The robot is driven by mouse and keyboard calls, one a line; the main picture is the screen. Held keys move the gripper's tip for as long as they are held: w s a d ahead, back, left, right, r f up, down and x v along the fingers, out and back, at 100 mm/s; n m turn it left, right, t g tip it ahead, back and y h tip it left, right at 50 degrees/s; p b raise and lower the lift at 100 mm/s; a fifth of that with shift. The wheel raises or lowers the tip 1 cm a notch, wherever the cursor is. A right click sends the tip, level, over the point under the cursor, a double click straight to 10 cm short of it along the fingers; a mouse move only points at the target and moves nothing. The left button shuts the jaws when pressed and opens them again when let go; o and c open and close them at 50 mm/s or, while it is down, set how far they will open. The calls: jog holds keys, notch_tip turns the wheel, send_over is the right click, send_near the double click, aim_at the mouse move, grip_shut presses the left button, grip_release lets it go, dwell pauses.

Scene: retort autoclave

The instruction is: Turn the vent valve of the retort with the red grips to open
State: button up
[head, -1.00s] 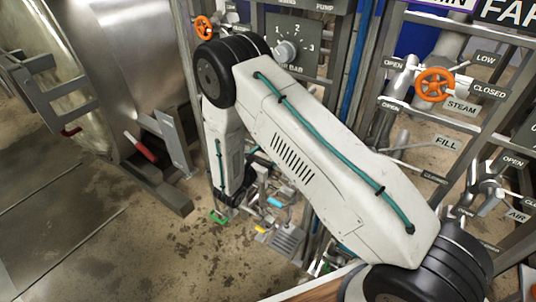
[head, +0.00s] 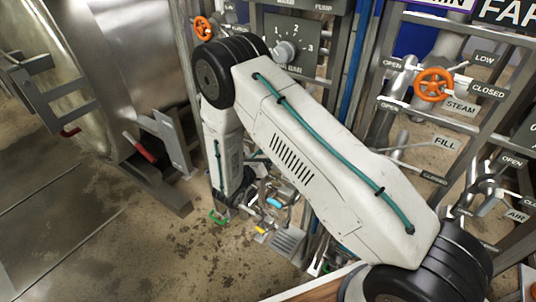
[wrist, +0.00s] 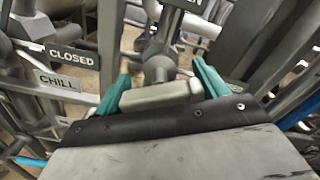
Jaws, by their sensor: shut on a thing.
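In the wrist view, my gripper (wrist: 155,90) has its two teal fingers closed on the ends of a short pale grey valve handle (wrist: 158,96). A grey valve body and stem (wrist: 158,62) rise just beyond it. A plate whose visible letters end in "EN" (wrist: 192,22) is above it. No label that I can read names this valve as the vent. In the head view, the retort (head: 110,60) at the left is a large metal cylinder with red grips (head: 140,148) low on its front. My arm hides the gripped handle there.
In the wrist view, signs reading CLOSED (wrist: 72,55) and CHILL (wrist: 60,82) stand at the left, among close pipes and bars. In the head view, a panel with a dial (head: 286,52) is behind my arm, and an orange handwheel (head: 433,85) is at the right. The floor at lower left is open.

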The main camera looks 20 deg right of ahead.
jog(key=shift+a, duration=0.25)
jog(key=o, duration=1)
jog(key=shift+a, duration=0.1)
jog(key=shift+d, duration=0.2)
jog(key=v, duration=0.7)
jog(key=shift+s+a, duration=0.2)
jog(key=shift+a, duration=0.1)
